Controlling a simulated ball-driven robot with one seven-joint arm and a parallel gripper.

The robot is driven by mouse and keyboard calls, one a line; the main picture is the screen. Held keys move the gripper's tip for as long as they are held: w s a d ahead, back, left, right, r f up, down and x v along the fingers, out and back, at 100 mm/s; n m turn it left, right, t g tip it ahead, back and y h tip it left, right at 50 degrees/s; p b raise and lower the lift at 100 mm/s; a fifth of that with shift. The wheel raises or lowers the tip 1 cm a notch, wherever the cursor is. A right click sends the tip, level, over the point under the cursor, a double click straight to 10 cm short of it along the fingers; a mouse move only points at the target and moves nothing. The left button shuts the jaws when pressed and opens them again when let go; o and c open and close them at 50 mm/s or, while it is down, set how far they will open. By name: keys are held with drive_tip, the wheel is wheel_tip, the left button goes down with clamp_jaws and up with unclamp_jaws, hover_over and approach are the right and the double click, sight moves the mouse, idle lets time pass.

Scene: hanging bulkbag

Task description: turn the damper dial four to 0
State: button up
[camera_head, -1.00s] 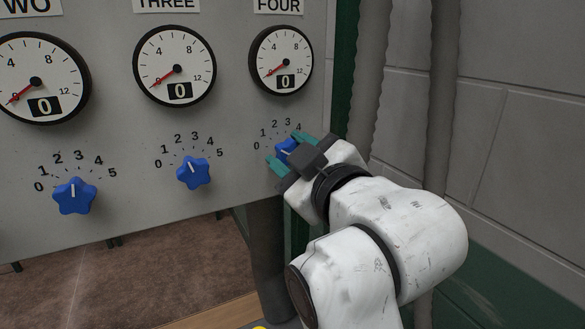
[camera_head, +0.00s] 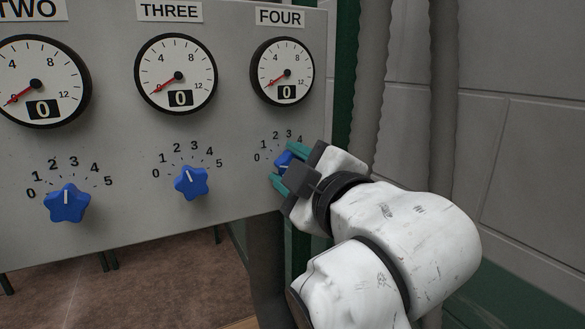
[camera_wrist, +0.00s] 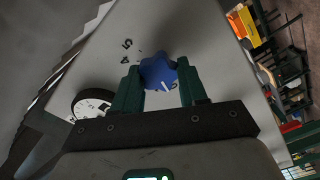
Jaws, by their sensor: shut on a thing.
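The damper dial four is a blue star-shaped knob (camera_head: 284,160) below the gauge labelled FOUR (camera_head: 282,72), on the right part of the grey panel. My gripper (camera_head: 287,164) is shut on this knob, with a teal finger on either side. In the wrist view the knob (camera_wrist: 158,72) sits between the tips of the two fingers of my gripper (camera_wrist: 160,85). A white mark shows on the knob there, but I cannot tell which number it points at. In the head view the scale's right end is hidden by my gripper. Gauge FOUR's counter reads 0.
Dial three (camera_head: 191,183) and dial two (camera_head: 67,203) are similar blue knobs to the left. Gauge THREE (camera_head: 176,75) is above its dial. Vertical pipes (camera_head: 369,90) and a grey block wall (camera_head: 530,150) stand close on the right.

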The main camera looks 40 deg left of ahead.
drive_tip(key=o, duration=1.1)
drive_tip(key=shift+c, duration=0.2)
drive_tip(key=b+v, duration=0.2)
drive_tip(key=v, duration=0.8)
drive_tip(key=shift+s+d, duration=0.15)
drive_tip(key=shift+d, duration=0.2)
